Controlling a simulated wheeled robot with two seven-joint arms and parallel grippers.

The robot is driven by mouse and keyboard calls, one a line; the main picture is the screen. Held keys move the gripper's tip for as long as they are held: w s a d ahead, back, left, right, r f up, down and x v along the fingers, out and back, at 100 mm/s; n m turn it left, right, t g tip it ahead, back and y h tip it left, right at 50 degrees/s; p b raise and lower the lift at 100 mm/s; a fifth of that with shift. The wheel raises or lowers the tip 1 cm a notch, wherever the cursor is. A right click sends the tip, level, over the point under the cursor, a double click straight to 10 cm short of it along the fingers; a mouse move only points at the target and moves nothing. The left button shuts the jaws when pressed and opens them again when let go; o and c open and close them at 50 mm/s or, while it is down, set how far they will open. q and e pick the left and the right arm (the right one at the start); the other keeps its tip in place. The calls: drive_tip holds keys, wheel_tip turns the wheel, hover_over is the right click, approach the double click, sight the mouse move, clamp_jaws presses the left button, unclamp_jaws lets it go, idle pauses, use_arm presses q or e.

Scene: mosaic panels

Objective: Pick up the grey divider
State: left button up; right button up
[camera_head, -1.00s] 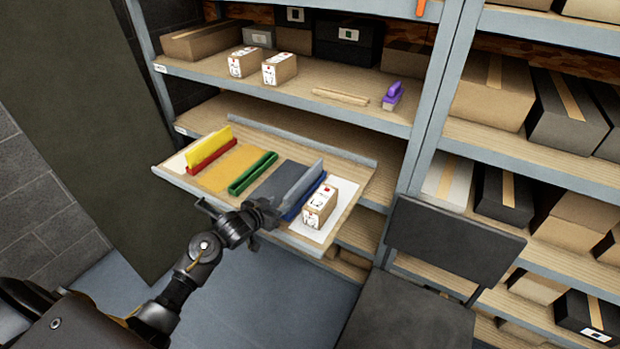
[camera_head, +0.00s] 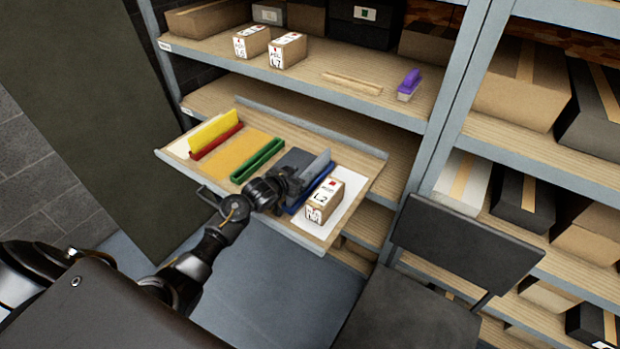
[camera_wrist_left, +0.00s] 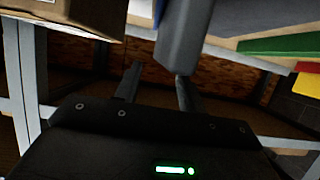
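The grey divider (camera_head: 318,165) stands upright in a blue holder (camera_head: 320,189) on the pulled-out shelf. My left gripper (camera_head: 296,177) is at the near end of the divider and hides part of it. In the left wrist view the divider (camera_wrist_left: 184,35) shows at top centre, its near end just beyond the fingertips. The two fingers of my left gripper (camera_wrist_left: 157,75) are apart there, with the divider's end closer to the right finger. Contact cannot be told. My right gripper is in neither view.
Box L2 (camera_head: 325,201) stands close right of the blue holder. An empty green holder (camera_head: 258,161) and a yellow divider (camera_head: 214,131) in a red holder (camera_head: 222,145) are to the left. A dark chair (camera_head: 455,240) stands at right; shelf boards lie above and behind.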

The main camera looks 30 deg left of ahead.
sight(308, 169)
use_arm(q)
drive_tip(key=shift+w, duration=0.35)
drive_tip(key=shift+p+x, duration=0.35)
drive_tip(key=shift+x, duration=1.95)
clamp_jaws()
